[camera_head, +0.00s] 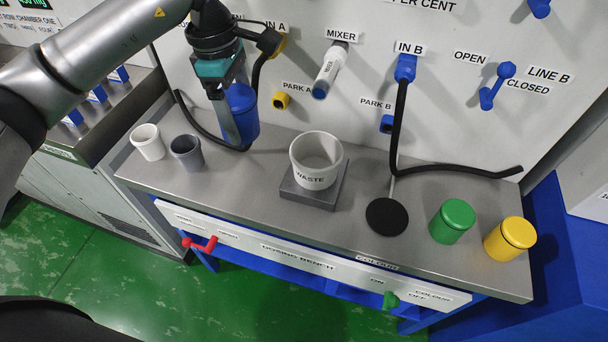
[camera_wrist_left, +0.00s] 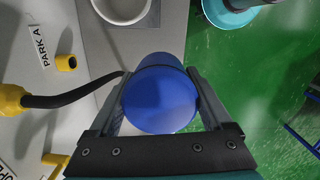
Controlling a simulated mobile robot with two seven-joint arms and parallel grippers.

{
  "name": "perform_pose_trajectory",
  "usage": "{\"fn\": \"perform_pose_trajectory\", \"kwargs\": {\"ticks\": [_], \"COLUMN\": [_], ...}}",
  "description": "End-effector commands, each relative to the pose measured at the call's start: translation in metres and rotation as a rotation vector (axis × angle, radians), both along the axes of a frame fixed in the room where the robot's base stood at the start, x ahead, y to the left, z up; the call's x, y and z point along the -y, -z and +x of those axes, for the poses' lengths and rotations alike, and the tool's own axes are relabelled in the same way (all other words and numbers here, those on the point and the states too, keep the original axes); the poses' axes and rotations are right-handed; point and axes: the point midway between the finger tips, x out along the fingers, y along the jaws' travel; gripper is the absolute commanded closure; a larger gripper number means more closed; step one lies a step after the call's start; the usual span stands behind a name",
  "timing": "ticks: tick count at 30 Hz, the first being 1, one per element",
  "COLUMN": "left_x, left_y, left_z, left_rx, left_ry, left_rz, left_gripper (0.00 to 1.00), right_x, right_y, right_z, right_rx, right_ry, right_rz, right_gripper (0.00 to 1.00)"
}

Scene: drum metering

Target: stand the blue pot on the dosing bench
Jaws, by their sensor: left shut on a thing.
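The blue pot (camera_head: 243,112) is upright or nearly so at the back left of the dosing bench (camera_head: 250,195), in front of the wall panel. My left gripper (camera_head: 232,125) is shut on it, a finger on each side. In the left wrist view the blue pot (camera_wrist_left: 160,100) sits between both fingers, its round top towards the camera. Whether its base touches the bench top or hangs just above it is hard to tell. My right gripper is not in view.
A white cup (camera_head: 148,142) and a grey cup (camera_head: 187,152) stand left of the pot. The waste pot (camera_head: 316,165) is on a grey block to its right. A black disc (camera_head: 387,217), a green pot (camera_head: 452,222) and a yellow pot (camera_head: 509,240) stand further right. A black hose passes near the blue pot.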

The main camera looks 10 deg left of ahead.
Motion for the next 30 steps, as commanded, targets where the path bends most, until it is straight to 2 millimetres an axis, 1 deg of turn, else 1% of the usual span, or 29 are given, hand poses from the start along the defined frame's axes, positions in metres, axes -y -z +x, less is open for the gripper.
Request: {"fn": "perform_pose_trajectory", "kwargs": {"ticks": [1,9,15,18,21,27,29,30], "left_x": [-0.005,-0.034,-0.054,-0.061,-0.066,-0.069,-0.069,-0.069], "left_y": [-0.001,-0.002,-0.003,-0.002,-0.002,-0.002,0.002,0.007], "left_z": [0.004,0.024,0.035,0.038,0.040,0.041,0.041,0.041], "left_rx": [-0.001,0.004,0.008,0.011,0.012,0.013,0.012,0.012], "left_ry": [-0.098,-0.650,-1.000,-1.120,-1.199,-1.250,-1.250,-1.250], "left_rz": [-0.002,-0.011,-0.022,-0.026,-0.031,-0.033,-0.032,-0.032], "left_gripper": [0.87,0.87,0.87,0.87,0.87,0.87,0.87,0.87], "right_x": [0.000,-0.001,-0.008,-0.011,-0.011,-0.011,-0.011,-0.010], "right_y": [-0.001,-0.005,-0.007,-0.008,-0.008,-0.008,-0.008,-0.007], "right_z": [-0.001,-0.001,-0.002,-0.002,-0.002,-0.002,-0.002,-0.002], "right_rx": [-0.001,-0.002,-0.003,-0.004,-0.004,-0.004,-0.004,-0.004], "right_ry": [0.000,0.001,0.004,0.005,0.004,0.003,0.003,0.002], "right_rz": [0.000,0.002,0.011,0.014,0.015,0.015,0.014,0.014], "right_gripper": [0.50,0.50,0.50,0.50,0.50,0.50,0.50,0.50]}}
